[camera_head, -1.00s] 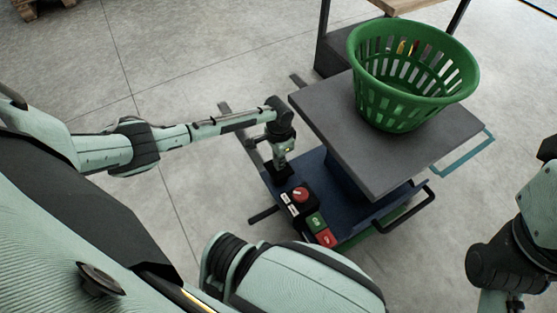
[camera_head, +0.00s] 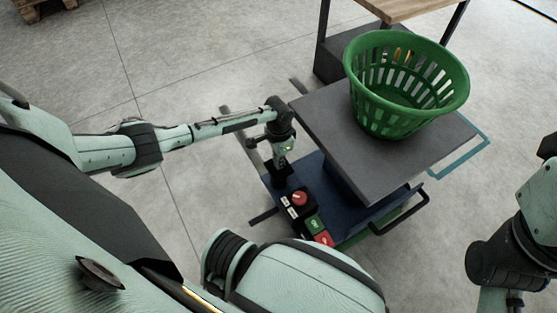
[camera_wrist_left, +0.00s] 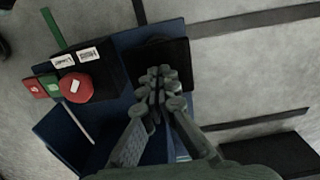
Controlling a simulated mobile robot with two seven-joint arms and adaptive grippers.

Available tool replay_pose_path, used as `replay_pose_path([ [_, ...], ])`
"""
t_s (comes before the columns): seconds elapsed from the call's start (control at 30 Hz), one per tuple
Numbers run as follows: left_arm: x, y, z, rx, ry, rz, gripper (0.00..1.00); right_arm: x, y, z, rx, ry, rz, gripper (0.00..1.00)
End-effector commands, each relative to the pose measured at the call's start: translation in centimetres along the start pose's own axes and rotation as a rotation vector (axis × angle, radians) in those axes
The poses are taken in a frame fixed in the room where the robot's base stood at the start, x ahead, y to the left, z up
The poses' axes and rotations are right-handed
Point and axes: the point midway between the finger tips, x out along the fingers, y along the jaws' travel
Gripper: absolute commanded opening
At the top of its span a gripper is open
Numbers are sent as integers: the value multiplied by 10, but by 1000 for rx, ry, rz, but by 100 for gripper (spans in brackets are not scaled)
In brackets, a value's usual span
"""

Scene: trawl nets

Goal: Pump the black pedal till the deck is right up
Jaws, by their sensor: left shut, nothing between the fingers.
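The lift cart's deck is a flat grey platform (camera_head: 340,145), level and raised above the dark blue base (camera_head: 312,165). My left gripper (camera_head: 281,168) points down at the base's left end, its fingers shut and empty. In the left wrist view my fingertips (camera_wrist_left: 160,85) are together over the square black pedal (camera_wrist_left: 178,52) and hide part of it. I cannot tell whether they touch it. In the head view the black pedal (camera_head: 281,182) is mostly hidden under the gripper. My right arm shows at the right edge, but its gripper is out of the picture.
A green slatted basket (camera_head: 405,90) holding some coloured items stands on the deck. A wood-topped table (camera_head: 410,8) stands behind.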

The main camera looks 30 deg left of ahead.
Motion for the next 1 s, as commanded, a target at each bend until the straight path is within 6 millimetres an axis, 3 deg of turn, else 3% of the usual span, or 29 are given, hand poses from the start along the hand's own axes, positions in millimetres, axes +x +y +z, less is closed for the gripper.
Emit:
replay_pose_path([
  [0.5,40,0,0,0,1,0,0,-26,0,5,0,0,0,40],
  [0.73,30,0,0,0,1,0,0,-16,0,3,0,0,0,40],
  [1.0,7,0,0,-1,0,1,0,9,0,-2,0,0,0,40],
])
